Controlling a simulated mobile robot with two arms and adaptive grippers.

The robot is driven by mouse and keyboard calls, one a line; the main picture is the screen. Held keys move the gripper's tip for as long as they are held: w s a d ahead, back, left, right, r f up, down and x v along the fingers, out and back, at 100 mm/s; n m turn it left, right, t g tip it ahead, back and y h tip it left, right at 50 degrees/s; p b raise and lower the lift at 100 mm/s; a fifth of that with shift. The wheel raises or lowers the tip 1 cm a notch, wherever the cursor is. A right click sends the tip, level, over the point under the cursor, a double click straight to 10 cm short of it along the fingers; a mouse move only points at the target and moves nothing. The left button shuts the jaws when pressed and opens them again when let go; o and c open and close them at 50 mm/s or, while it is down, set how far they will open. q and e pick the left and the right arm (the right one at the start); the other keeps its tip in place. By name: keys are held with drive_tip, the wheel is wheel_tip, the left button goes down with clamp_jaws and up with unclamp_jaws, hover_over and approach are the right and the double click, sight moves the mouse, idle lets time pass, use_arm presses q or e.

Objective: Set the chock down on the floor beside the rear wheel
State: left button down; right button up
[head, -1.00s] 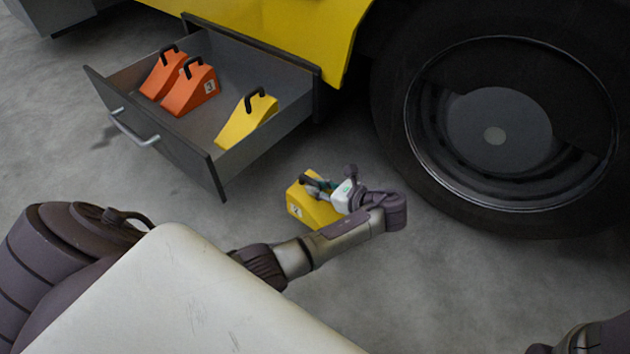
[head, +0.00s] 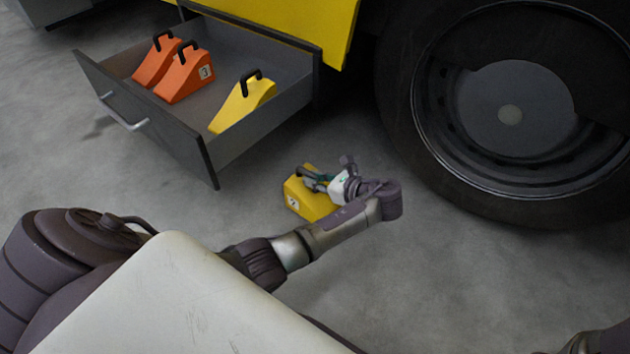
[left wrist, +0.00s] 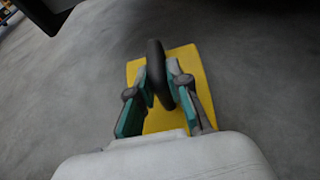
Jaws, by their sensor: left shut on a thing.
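A yellow chock (head: 301,197) with a black handle and a white number label is in the middle of the head view, between the open drawer and the big wheel (head: 510,115). My left gripper (head: 312,180) is shut on its handle. The left wrist view shows the chock (left wrist: 188,60) below the handle, with my left gripper's teal-padded fingers (left wrist: 158,85) on either side of it. I cannot tell whether the chock touches the floor. The wheel stands to its right, apart from it. My right gripper is not clearly seen; only a bit of dark arm shows at the bottom right.
An open grey drawer (head: 150,130) sticks out under the yellow vehicle body (head: 290,22). Two orange chocks (head: 183,78) and another yellow chock (head: 243,101) lie in it. Bare concrete floor (head: 460,270) is free in front of the wheel.

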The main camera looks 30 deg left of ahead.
use_arm(q)
drive_tip(key=c, duration=1.1)
unclamp_jaws()
drive_tip(key=shift+d+r+p, duration=0.25)
drive_tip(key=shift+p, duration=0.05)
drive_tip(key=p+v, duration=0.6)
drive_tip(key=v, duration=0.5)
drive_tip(key=shift+d, duration=0.25)
